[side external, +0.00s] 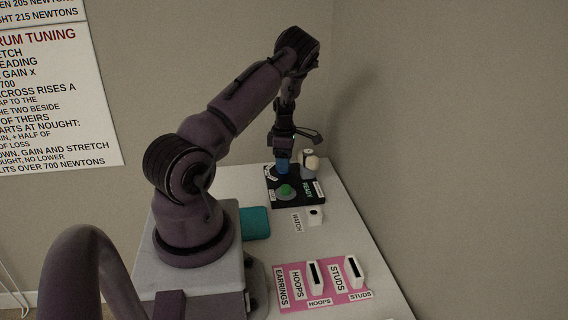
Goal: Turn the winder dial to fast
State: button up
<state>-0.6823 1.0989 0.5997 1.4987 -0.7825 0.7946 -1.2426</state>
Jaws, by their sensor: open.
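A black panel (313,203) lies near the far end of the white table, with small white labels and green lettering that seems to read READY. A green round knob or button (286,191) sits on it. A blue piece (283,167) stands at its far left, directly under my gripper (283,154). I cannot tell which part is the winder dial, or read "fast" on any label. My gripper points down and is open. Its fingertips are small and dark here, so I cannot tell whether they touch the blue piece.
A white object with a beige rounded top (309,162) stands close right of my gripper. A small white block (315,216) sits by a WATCH label. A teal box (255,223) lies near my base. A pink mat (328,298) at the front holds two slotted white holders. Walls stand behind.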

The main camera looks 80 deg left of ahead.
jog(key=shift+f, duration=0.65)
jog(key=c, duration=0.9)
jog(key=m, duration=0.5)
jog(key=o, duration=0.9)
